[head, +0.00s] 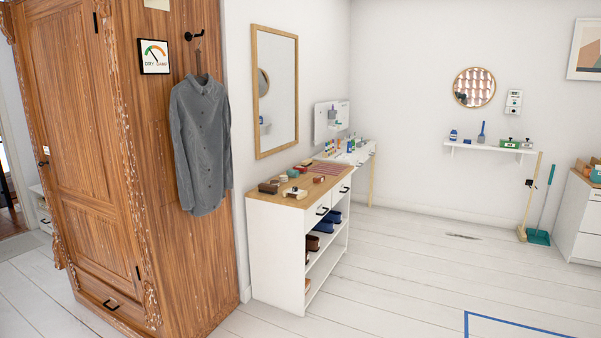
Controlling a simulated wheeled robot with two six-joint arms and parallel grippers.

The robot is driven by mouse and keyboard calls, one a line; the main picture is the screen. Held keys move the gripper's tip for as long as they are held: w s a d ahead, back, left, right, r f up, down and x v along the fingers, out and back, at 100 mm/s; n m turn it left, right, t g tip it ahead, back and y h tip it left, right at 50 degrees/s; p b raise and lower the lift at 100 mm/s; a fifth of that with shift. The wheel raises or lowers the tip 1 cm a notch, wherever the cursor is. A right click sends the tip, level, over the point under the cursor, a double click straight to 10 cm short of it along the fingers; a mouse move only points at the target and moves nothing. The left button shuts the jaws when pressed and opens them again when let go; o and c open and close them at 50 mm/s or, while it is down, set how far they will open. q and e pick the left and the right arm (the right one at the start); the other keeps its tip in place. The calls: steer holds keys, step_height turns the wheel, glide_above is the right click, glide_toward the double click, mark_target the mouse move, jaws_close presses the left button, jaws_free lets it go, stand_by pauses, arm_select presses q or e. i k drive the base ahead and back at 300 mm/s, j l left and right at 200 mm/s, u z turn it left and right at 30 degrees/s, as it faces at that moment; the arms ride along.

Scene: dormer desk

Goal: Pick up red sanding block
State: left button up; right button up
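A small dark red block-like thing (319,179) lies near the right edge of the wooden top of a white cabinet (277,240). It may be the red sanding block, but it is too small to be sure. Another small reddish thing (301,169) lies farther back on the same top, close to a red striped cloth (328,168). Neither of my grippers shows in the head view.
Brown brush-like things (269,188) and a green item (293,173) share the cabinet top. Shoes (313,243) sit on its shelves. A big wooden wardrobe (95,170) with a hanging grey shirt (201,140) stands left. White floor is open at right.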

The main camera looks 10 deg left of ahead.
mark_target(302, 170)
steer(key=i+z, duration=0.2)
steer(key=i, duration=2)
steer(key=i+l, duration=0.1)
steer(key=i, duration=1.2)
steer(key=i+l, duration=0.1)
steer(key=i, duration=1.2)
steer(key=j+u, duration=0.05)
steer(key=j, duration=0.05)
